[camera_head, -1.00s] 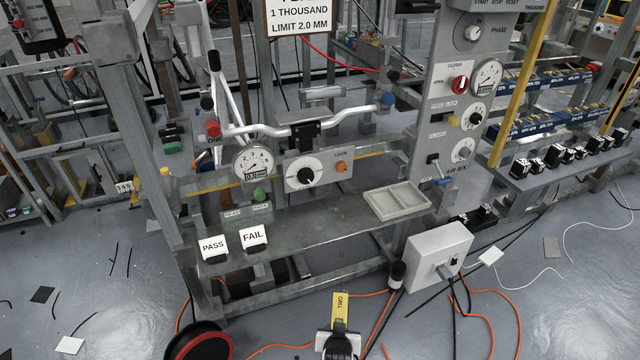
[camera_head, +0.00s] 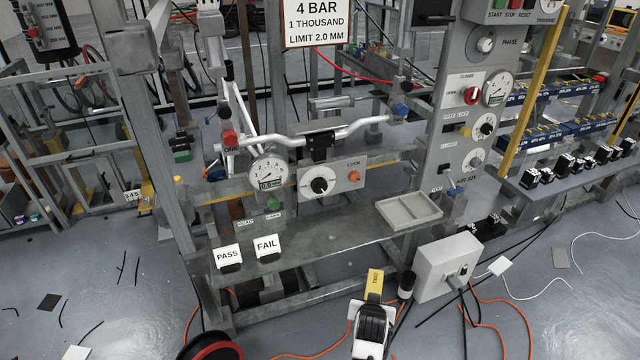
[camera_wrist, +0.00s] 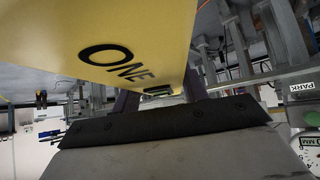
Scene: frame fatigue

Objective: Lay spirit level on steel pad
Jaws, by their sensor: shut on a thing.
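My gripper (camera_head: 373,304) is in the lower middle of the head view, in front of the workbench and low. It is shut on a yellow block (camera_head: 374,284), which points up and away from it. In the wrist view the yellow block (camera_wrist: 135,35) fills the upper left, with "ONE" in black letters; no level vial shows on it, so I cannot tell if it is the spirit level. A flat grey plate (camera_head: 320,124) by the handlebar clamp may be the steel pad, but I cannot be sure.
A grey two-part tray (camera_head: 408,212) lies on the right of the bench (camera_head: 330,240). PASS (camera_head: 228,256) and FAIL (camera_head: 267,246) signs stand at its left front. A grey box (camera_head: 447,266) with cables stands right of my gripper. A control column (camera_head: 470,120) rises at the right.

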